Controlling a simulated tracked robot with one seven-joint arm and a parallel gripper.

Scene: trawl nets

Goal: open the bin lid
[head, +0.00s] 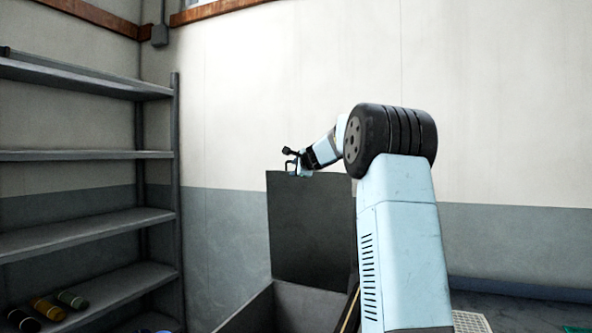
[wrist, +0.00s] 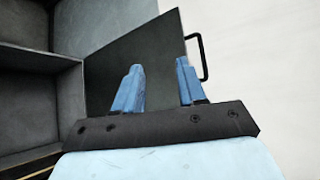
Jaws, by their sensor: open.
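The bin (head: 245,312) is a dark grey box low in the middle of the head view. Its lid (head: 310,230) stands upright at the back, and the bin's mouth is uncovered. The lid also shows in the wrist view (wrist: 160,45) as a dark tilted panel with a black bar handle (wrist: 204,58) on its right edge. My gripper (head: 295,166) is at the lid's top edge in the head view. In the wrist view my gripper (wrist: 158,66) has its two blue fingers apart with nothing between them. The handle is outside the fingers, to their right; contact with the lid cannot be told.
A grey metal shelf unit (head: 85,154) stands at the left. Several small cylinders (head: 48,309) lie on its low shelf. A pale wall with a grey lower band (head: 225,230) is behind the bin. A light grating (head: 470,322) lies on the floor at lower right.

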